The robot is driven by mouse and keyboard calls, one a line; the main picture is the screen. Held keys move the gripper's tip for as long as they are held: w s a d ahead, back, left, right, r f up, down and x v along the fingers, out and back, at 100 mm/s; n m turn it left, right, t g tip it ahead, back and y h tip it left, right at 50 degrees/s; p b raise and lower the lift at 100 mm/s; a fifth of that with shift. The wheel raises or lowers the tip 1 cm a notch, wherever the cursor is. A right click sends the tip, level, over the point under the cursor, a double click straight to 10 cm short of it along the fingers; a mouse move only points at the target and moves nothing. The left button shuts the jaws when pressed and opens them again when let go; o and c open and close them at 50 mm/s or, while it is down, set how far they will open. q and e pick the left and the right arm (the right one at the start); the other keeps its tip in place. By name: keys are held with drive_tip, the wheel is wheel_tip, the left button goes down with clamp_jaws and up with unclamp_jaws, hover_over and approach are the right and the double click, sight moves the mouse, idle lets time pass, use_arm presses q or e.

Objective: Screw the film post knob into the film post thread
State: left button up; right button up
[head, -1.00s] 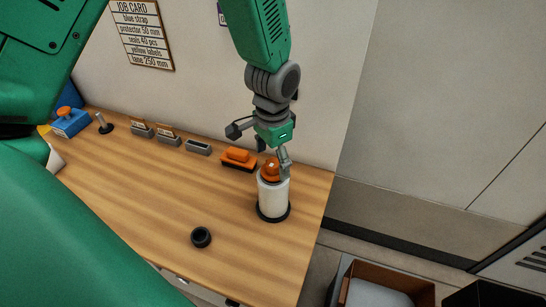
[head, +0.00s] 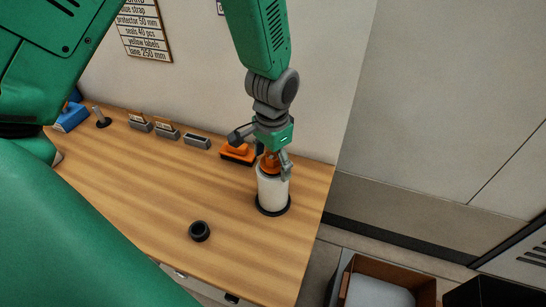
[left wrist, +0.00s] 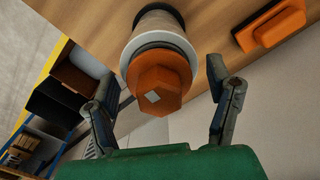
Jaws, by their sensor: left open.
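The orange film post knob (head: 269,166) sits on top of the white film roll (head: 271,190), which stands upright on a black round base. In the left wrist view the faceted knob (left wrist: 160,84) faces the camera, with the white roll (left wrist: 156,45) behind it. My left gripper (head: 268,160) is at the knob from above. Its two fingers, seen in the left wrist view (left wrist: 163,100), stand apart on either side of the knob, with visible gaps. The film post thread is hidden beneath the knob. My right gripper is out of view.
A black ring-shaped part (head: 199,231) lies on the wooden table (head: 150,195). An orange block (head: 237,152) stands close behind the roll. Several small grey holders (head: 167,131) and a blue item (head: 72,117) line the back. An open brown box (head: 385,285) is off the right edge.

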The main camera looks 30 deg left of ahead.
use_arm(q)
drive_tip(key=shift+c, duration=0.5)
drive_tip(key=shift+r, duration=0.1)
clamp_jaws()
drive_tip(key=shift+r+m+p, duration=0.15)
drive_tip(key=shift+m+p, duration=0.45)
drive_tip(key=shift+m, duration=0.3)
drive_tip(key=shift+m+p, duration=0.3)
drive_tip(key=shift+m, duration=0.7)
drive_tip(key=shift+w+m, duration=0.1)
drive_tip(key=shift+m, duration=1)
drive_tip(key=shift+a+f+m, duration=0.1)
drive_tip(key=shift+f+m, duration=0.1)
drive_tip(key=shift+m, duration=0.9)
